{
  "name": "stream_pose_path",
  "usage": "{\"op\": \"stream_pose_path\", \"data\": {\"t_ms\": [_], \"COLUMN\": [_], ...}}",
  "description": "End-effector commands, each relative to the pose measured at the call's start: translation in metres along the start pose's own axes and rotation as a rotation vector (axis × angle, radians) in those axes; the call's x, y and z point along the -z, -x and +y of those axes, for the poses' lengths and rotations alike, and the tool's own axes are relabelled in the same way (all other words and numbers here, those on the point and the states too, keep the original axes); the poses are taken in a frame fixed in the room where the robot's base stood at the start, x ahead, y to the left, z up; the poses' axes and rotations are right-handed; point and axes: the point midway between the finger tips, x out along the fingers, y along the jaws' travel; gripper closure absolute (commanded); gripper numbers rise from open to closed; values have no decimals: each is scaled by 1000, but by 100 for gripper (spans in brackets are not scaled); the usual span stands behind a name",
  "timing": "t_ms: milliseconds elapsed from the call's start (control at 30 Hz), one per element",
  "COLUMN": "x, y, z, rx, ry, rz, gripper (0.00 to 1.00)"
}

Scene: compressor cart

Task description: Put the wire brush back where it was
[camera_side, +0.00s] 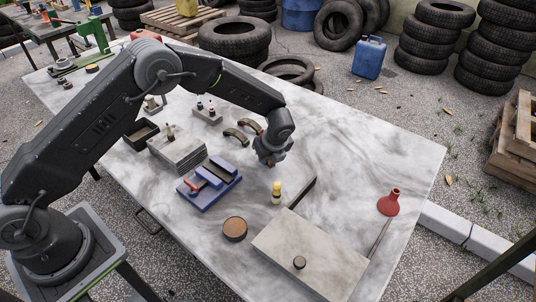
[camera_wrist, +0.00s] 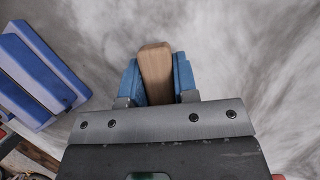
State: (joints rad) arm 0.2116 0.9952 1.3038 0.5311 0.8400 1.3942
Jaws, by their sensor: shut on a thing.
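The wire brush shows in the wrist view as a pale wooden block (camera_wrist: 155,72) standing between two blue finger pads. My gripper (camera_wrist: 157,80) is shut on it, one pad on each side. The bristles are hidden from view. In the side view my gripper (camera_side: 268,160) is over the marble-patterned table top, right of two curved brown-and-dark pieces (camera_side: 243,131). The brush is too small and covered there to make out clearly. I cannot tell whether it touches the table.
A blue fixture (camera_side: 210,187), a yellow-topped bottle (camera_side: 277,190) and a dark bar (camera_side: 302,192) stand nearer the camera. A grey slab (camera_side: 305,245), brown round tin (camera_side: 235,229) and red funnel (camera_side: 389,203) are further around. The table is clear right of my gripper.

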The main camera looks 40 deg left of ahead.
Motion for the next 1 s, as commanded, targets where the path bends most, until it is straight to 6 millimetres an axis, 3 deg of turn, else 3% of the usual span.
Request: {"op": "stream_pose_path", "data": {"t_ms": [200, 233, 467, 767, 1000], "x": [1, 1, 1, 0, 0], "y": [-3, -3, -3, 0, 36], "z": [0, 0, 0, 0, -1], "rx": [-1, -1, -1, 0, 4], "ry": [-1, 0, 0, 0, 0], "rz": [0, 0, 0, 0, -1], "gripper": [95, 70, 48, 47, 47]}}
